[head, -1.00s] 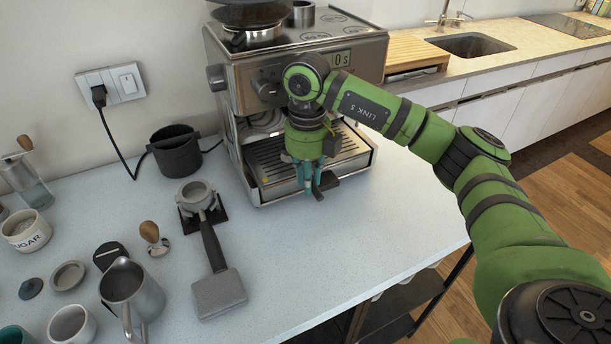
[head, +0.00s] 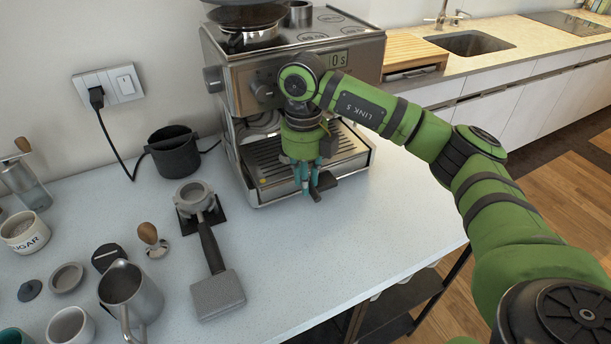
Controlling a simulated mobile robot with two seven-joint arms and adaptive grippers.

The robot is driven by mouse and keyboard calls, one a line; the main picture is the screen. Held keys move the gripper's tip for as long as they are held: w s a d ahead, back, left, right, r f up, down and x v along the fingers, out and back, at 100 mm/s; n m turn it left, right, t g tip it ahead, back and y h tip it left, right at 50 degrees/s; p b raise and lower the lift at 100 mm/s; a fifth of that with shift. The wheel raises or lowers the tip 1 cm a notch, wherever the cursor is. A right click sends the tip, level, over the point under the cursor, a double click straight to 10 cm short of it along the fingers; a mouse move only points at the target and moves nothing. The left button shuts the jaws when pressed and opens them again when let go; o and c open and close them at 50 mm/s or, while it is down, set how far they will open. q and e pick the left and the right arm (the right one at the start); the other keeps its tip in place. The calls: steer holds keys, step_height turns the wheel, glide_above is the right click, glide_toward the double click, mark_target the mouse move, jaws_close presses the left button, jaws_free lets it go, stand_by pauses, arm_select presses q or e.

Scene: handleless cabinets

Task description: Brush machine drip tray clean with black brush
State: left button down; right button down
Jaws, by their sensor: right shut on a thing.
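The espresso machine (head: 222,110) stands at the back of the counter. Its slatted metal drip tray (head: 268,160) sits low at its front. My right gripper (head: 313,190) points down at the tray's front edge. It is shut on the black brush (head: 325,182), of which only a small dark part shows between and beside the fingers. Whether the bristles touch the tray cannot be told. My arm and gripper hide the middle of the tray. My left gripper is not in view.
A portafilter (head: 196,200) lies on a dark stand left of the machine, with a grey block (head: 217,294) at its handle end. A black knock bin (head: 175,152), tamper (head: 152,238), milk jug (head: 131,295) and sugar bowl (head: 25,232) stand left. The counter's front right (head: 360,235) is clear.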

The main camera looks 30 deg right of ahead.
steer(key=shift+w+r, duration=0.35)
steer(key=shift+r, duration=0.2)
steer(key=shift+a, duration=0.8)
steer(key=shift+s, duration=0.1)
steer(key=shift+a+f, duration=0.15)
steer(key=shift+a, duration=0.4)
steer(key=shift+d, duration=0.1)
steer(key=s+r, duration=0.2)
steer(key=s, duration=1.1)
steer(key=shift+a, duration=0.4)
